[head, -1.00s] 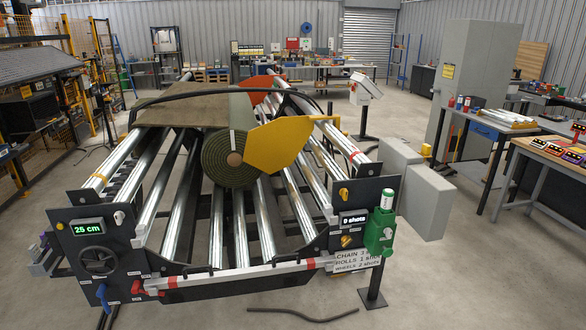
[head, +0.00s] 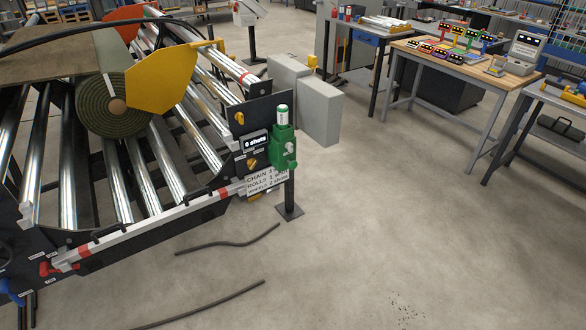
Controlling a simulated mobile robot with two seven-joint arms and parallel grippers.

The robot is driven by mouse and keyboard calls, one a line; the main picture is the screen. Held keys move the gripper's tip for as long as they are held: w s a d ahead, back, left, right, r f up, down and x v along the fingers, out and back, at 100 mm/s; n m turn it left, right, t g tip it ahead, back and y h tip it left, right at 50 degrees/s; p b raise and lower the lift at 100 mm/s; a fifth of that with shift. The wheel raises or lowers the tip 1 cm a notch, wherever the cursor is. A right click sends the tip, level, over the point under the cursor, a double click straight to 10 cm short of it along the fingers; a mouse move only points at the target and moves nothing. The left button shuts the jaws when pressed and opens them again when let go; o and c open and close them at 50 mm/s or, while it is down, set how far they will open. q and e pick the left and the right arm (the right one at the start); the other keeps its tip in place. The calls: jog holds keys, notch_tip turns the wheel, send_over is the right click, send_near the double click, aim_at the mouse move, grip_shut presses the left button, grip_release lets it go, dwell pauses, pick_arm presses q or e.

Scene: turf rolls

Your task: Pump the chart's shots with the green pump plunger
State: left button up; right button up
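The green pump (head: 283,145) is mounted on the right end of the roller machine's front panel. Its plunger top (head: 282,112) is a pale, capped cylinder standing upright out of the green body. A small display (head: 255,142) left of the pump shows a shots count; its digit is too small to read surely. The white chart (head: 266,181) below the pump lists chain, rolls at 1 and wheels at 2 shots; its right side is partly covered. Neither of my grippers is in view.
A green turf roll (head: 115,103) lies on the metal rollers beside a yellow guard (head: 172,75). A grey box (head: 320,112) stands behind the pump. A wooden-topped bench (head: 450,62) is at the upper right. The floor right of the pump is clear; loose hoses (head: 228,243) lie in front.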

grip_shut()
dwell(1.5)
